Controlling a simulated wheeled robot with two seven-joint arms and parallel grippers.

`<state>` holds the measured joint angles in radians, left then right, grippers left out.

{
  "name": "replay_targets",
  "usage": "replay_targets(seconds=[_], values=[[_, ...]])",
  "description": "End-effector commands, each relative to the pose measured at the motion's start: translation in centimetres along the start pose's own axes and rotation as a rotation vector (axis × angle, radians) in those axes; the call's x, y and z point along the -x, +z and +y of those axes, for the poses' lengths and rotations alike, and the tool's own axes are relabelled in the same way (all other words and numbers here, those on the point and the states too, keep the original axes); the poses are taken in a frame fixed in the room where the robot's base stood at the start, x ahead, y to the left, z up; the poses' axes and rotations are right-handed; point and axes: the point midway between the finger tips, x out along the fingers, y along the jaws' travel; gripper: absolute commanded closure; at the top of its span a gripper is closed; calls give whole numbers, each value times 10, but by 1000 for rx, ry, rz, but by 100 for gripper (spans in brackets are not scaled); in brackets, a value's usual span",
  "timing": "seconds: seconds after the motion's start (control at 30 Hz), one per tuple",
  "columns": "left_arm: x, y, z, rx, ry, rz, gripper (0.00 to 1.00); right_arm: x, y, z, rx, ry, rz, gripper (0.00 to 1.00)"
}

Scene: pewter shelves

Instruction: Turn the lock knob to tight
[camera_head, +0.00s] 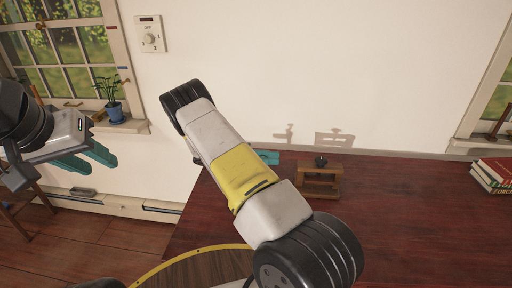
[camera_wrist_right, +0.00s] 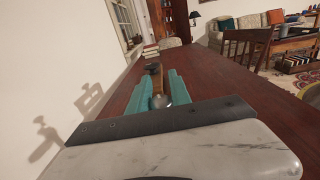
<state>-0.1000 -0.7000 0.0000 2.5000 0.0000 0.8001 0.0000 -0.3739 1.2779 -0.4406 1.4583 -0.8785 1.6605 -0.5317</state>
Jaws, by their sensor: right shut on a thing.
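A small wooden frame (camera_head: 319,182) stands on the dark red table, with a dark knob (camera_head: 320,161) on its top. My right gripper (camera_head: 268,157) is low at the table's back edge, left of the frame, mostly hidden behind my own arm. In the right wrist view its teal fingers (camera_wrist_right: 158,96) are shut on a rounded metal-looking piece (camera_wrist_right: 158,102). The wooden frame (camera_wrist_right: 155,80) shows just beyond, in line with it. I cannot tell whether the held piece joins the frame. My left gripper (camera_head: 88,159) is open and empty, at the left over the floor.
A wall dial (camera_head: 150,36) is beside the left window. A potted plant (camera_head: 113,108) stands on the sill. Books (camera_head: 492,174) lie at the table's right end. The table (camera_head: 410,225) is clear between frame and books. A chair (camera_wrist_right: 245,45) is by the table's far side.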

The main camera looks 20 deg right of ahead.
Motion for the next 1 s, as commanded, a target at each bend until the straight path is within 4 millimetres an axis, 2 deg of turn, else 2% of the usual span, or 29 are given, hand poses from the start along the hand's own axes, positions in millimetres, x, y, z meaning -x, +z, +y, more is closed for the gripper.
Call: replay_targets(seconds=[0.4, 1.0], values=[[0, 0, 0, 0, 0, 0, 64, 1, 0, -7, -2, -243, -1, 100], [0, 0, 0, 0, 0, 0, 64, 1, 1, -9, -2, -300, -3, 100]])
